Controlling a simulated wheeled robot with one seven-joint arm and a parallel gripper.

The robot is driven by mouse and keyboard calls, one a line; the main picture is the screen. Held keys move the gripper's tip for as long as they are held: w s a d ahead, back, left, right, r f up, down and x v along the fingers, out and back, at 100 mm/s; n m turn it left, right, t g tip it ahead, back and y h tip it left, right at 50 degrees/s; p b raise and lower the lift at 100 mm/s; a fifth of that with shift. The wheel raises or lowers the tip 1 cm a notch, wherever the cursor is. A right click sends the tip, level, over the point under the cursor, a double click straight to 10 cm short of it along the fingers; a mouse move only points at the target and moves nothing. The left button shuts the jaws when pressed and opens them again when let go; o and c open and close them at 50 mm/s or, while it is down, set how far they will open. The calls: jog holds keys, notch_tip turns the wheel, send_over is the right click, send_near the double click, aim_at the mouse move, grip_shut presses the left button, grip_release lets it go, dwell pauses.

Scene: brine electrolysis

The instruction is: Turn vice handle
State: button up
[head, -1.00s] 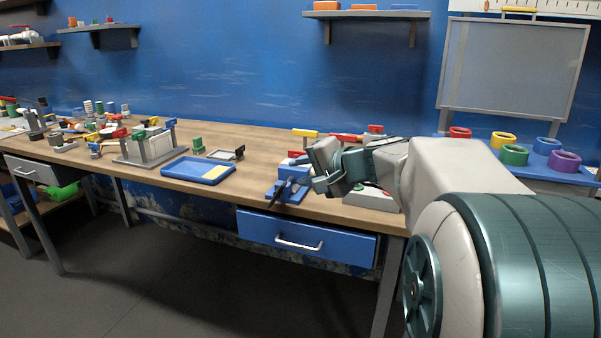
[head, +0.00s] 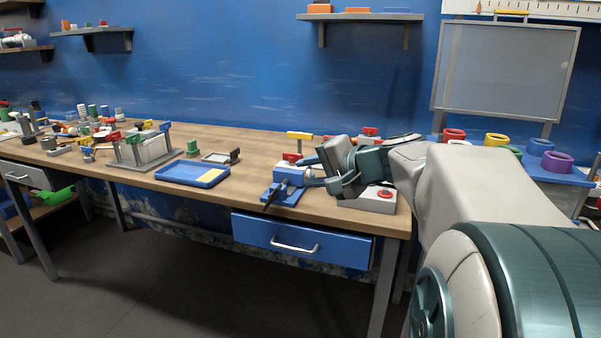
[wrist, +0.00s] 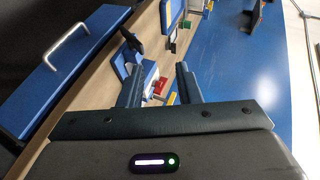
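The blue vice (head: 287,181) stands near the front edge of the wooden workbench, above the blue drawer. Its dark handle (head: 270,199) sticks out at the front left and slopes. In the wrist view the vice (wrist: 122,66) lies ahead of the fingers, with its dark handle (wrist: 131,40) beyond the left finger. My gripper (head: 318,172) is just right of the vice, apart from the handle. In the wrist view my gripper's two fingers (wrist: 158,84) are spread with nothing held between them. My gripper hides part of the bench behind it.
A box with a red button (head: 383,195) sits right of the vice, under my arm. A blue tray (head: 192,174) lies to the left. The blue drawer (head: 300,243) has a metal handle. Bench surface between tray and vice is clear.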

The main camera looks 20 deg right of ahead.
jog(key=v, duration=0.9)
jog(key=shift+s+d+p, duration=0.15)
jog(key=shift+s+p, duration=0.2)
jog(key=shift+p, duration=0.1)
jog(key=shift+r, duration=0.1)
